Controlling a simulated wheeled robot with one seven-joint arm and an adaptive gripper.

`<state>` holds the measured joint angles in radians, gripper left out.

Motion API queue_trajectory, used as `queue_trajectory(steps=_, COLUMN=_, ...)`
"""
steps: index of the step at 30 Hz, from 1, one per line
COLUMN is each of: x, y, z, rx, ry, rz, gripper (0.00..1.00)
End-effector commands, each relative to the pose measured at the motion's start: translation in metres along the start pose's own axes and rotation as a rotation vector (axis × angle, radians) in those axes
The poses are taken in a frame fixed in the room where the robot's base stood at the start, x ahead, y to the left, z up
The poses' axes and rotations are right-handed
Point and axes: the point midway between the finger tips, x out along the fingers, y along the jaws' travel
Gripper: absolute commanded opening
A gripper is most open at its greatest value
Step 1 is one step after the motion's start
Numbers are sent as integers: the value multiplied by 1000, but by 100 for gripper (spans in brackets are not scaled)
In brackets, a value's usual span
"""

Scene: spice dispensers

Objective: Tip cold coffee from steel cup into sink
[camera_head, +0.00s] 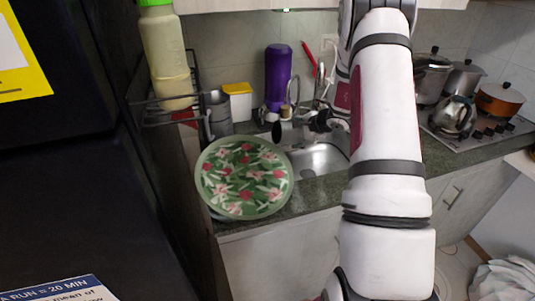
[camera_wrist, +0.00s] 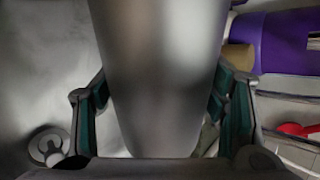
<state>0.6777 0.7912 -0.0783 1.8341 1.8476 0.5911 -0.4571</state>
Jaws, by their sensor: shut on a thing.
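The steel cup (camera_head: 285,132) is tipped on its side at the left end of the steel sink (camera_head: 318,160), its dark mouth seeming to face left. My gripper (camera_head: 311,122) is shut on the cup. In the wrist view the cup's smooth grey wall (camera_wrist: 160,65) fills the space between the two dark green finger pads of my gripper (camera_wrist: 163,105). The cup's inside is too dark to tell whether coffee is in it. No pouring stream shows. My arm hides the sink's right part.
A floral plate (camera_head: 244,178) stands out at the counter's front left. Behind it are a grey metal container (camera_head: 217,112) and a yellow-white box (camera_head: 238,100). A purple bottle (camera_head: 278,75) stands behind the sink, near the tap (camera_head: 293,92). Pots (camera_head: 465,80) stand on the stove at right.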

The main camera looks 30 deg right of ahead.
Motion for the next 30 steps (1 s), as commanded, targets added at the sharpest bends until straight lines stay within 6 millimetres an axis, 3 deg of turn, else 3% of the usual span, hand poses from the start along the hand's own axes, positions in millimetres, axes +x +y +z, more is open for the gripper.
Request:
queue_trajectory(steps=8, x=14, y=14, z=-14, rx=46, ry=-39, rz=2, gripper=27)
queue_trajectory(steps=30, x=55, y=52, z=-31, rx=503, ry=-492, rz=7, gripper=27)
